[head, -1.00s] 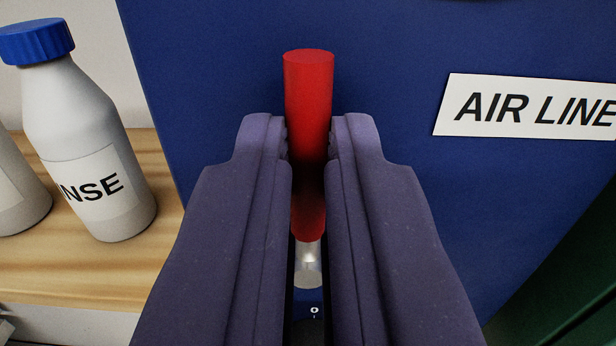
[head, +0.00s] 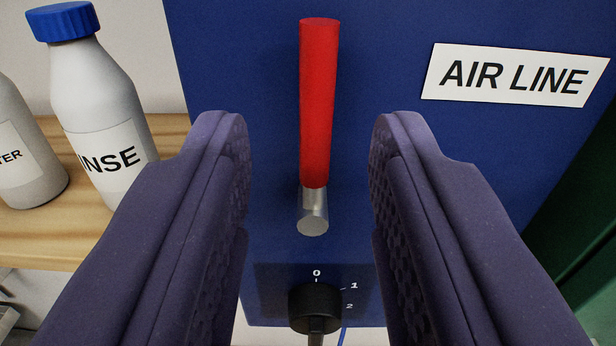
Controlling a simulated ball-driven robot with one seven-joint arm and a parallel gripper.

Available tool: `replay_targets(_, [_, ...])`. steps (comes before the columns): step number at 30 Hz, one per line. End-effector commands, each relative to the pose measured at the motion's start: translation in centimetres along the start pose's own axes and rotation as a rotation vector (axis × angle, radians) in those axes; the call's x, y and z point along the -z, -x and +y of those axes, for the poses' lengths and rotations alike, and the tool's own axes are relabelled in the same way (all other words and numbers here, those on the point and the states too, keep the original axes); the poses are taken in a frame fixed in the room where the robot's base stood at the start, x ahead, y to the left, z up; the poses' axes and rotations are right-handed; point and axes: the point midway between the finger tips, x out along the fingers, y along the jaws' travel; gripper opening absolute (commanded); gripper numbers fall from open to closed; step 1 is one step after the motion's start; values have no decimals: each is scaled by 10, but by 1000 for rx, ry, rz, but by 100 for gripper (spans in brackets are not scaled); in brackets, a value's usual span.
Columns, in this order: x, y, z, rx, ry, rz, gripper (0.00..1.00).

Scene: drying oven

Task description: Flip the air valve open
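The air valve's red lever (head: 316,105) stands upright on a blue panel (head: 390,140). Its lower end joins a silver metal stub (head: 313,212). A white "AIR LINE" label (head: 513,75) is on the panel to the right of the lever. My gripper (head: 310,135) is open, with one dark purple finger on each side of the lever. Clear gaps show between both fingers and the lever, and nothing is held.
A black dial (head: 314,305) marked 0, 1, 2 sits below the lever. White bottles, one labelled "RINSE" in part (head: 100,120), stand on a wooden shelf (head: 40,240) at left. A dark green surface (head: 580,200) is at the right edge.

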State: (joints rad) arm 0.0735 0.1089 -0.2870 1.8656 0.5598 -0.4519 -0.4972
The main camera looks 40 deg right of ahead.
Motion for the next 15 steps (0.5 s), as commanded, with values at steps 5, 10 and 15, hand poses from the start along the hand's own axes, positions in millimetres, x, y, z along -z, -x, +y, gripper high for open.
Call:
replay_targets(5, [-1,34,0,1,-1,1,37])
replay_targets(10, [-1,50,0,1,0,-1,37])
replay_targets(15, [-1,52,0,0,1,-2,37])
